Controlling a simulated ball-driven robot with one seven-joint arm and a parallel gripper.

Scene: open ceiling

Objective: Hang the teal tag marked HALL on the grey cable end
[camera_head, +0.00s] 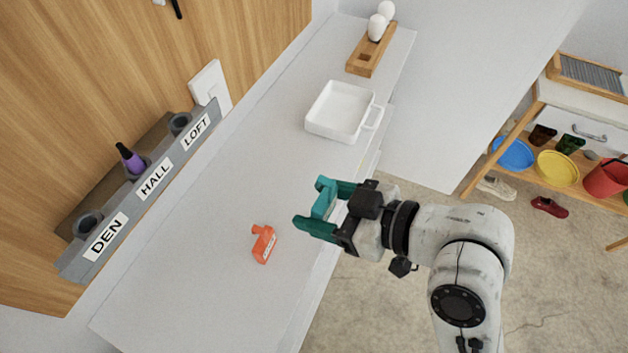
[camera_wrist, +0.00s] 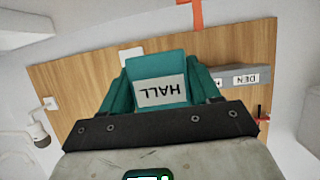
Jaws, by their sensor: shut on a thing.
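My gripper (camera_head: 318,210) has teal fingers and is shut on the teal tag, held above the front edge of the counter. The tag (camera_head: 325,198) fills the gap between the fingers. In the wrist view the tag (camera_wrist: 160,82) shows a white label reading HALL, upside down. At the left, a grey rack (camera_head: 136,200) against the wood wall has labels DEN, HALL and LOFT. A purple plug-like piece (camera_head: 130,158) stands at HALL. Dark grey round pieces stand at DEN (camera_head: 89,222) and LOFT (camera_head: 181,123); I cannot tell whether either is a cable end.
An orange tag (camera_head: 263,244) with a white label lies on the white counter (camera_head: 200,270) between my gripper and the rack. A white square dish (camera_head: 341,111) and a wooden holder (camera_head: 371,52) stand farther back. Counter between rack and orange tag is clear.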

